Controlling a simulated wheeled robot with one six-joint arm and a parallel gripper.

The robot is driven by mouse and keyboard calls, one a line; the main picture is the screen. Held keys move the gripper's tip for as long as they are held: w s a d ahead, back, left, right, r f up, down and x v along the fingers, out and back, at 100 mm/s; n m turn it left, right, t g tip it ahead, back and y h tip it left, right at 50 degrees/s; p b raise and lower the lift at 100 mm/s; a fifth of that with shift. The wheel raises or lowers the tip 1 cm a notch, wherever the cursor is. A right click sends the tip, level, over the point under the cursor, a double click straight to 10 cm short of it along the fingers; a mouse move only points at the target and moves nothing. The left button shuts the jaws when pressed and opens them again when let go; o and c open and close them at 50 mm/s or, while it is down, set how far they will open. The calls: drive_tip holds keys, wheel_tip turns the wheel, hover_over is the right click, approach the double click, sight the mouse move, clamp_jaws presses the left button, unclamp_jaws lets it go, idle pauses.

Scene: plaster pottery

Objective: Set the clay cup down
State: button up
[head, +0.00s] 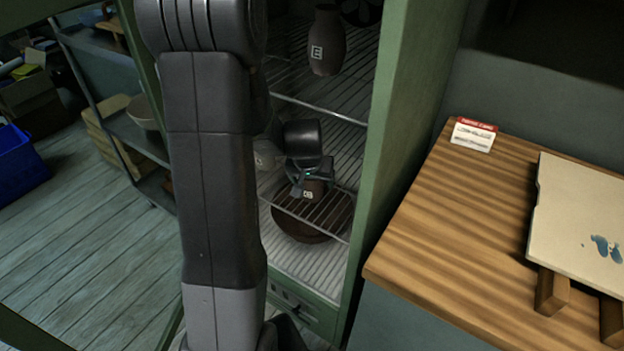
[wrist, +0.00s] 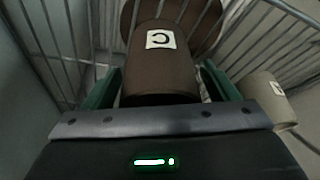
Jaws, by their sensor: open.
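The clay cup (wrist: 160,85) is brown with a white label bearing a dark letter. In the wrist view it sits between the two green fingers of my gripper (wrist: 163,78), which is open around it. In the head view my gripper (head: 309,168) is inside the green cabinet, and the cup (head: 318,188) shows at its tip, over the wire shelf (head: 325,213). The cup looks about upright there. I cannot tell whether its base touches the wires.
A vase labelled E (head: 326,50) stands on the shelf above. A dark round bowl (head: 300,236) is below the wire shelf. A pale labelled vessel (wrist: 266,97) is close on the right in the wrist view. The cabinet's side wall (head: 385,140) bounds the right.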

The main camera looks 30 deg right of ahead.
drive_tip(key=shift+r, duration=0.1)
drive_tip(key=shift+r, duration=0.2)
drive_tip(key=v, duration=0.3)
drive_tip(key=shift+s+a, duration=0.15)
drive_tip(key=shift+s, duration=0.05)
drive_tip(key=s+a, duration=0.7)
drive_tip(key=s, duration=0.1)
drive_tip(key=shift+s+a+b, duration=0.2)
drive_tip(key=shift+s+b, duration=0.2)
drive_tip(key=shift+f, duration=0.15)
